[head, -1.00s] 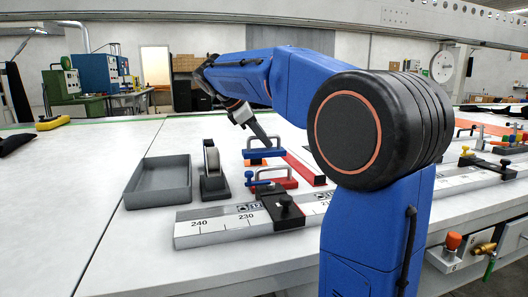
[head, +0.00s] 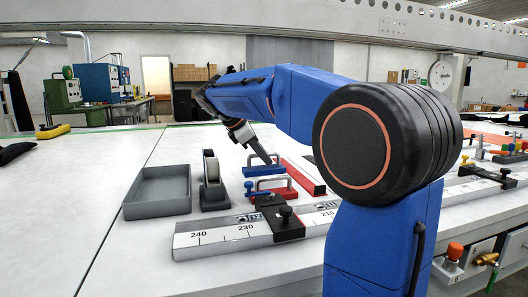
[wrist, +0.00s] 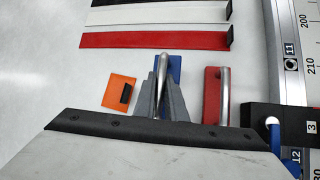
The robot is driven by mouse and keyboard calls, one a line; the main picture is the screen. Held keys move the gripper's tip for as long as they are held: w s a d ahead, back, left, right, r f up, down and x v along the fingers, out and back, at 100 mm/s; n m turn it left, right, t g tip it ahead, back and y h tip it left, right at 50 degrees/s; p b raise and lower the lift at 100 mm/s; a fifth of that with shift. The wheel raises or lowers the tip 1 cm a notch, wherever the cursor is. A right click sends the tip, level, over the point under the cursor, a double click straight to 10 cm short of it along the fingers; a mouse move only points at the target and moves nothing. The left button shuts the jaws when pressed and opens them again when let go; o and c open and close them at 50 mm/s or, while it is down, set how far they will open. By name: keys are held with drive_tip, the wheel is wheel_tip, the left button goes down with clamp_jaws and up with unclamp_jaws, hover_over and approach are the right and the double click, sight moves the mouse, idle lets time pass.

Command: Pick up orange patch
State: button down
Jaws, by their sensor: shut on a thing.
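The orange patch (wrist: 119,91) lies flat on the white table in the wrist view, with a small black strip on it. It sits just left of my gripper (wrist: 162,85) and apart from it. I cannot make it out in the head view. My gripper, also in the head view (head: 268,161), is shut on the silver handle of a blue block (wrist: 176,68). The blue block also shows in the head view (head: 263,171), close behind the red handled block. I cannot tell whether it touches the table.
The red handled block (wrist: 212,97) stands right of the blue one. Red (wrist: 150,40) and white bars lie beyond. In the head view, a tape dispenser (head: 213,185), an empty grey tray (head: 158,193) and a ruler rail (head: 222,236) are near.

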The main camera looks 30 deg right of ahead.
sight(264, 167)
drive_tip(key=shift+f, duration=1.95)
drive_tip(key=shift+f, duration=0.1)
drive_tip(key=c, duration=1.8)
unclamp_jaws()
drive_tip(key=shift+f, duration=0.1)
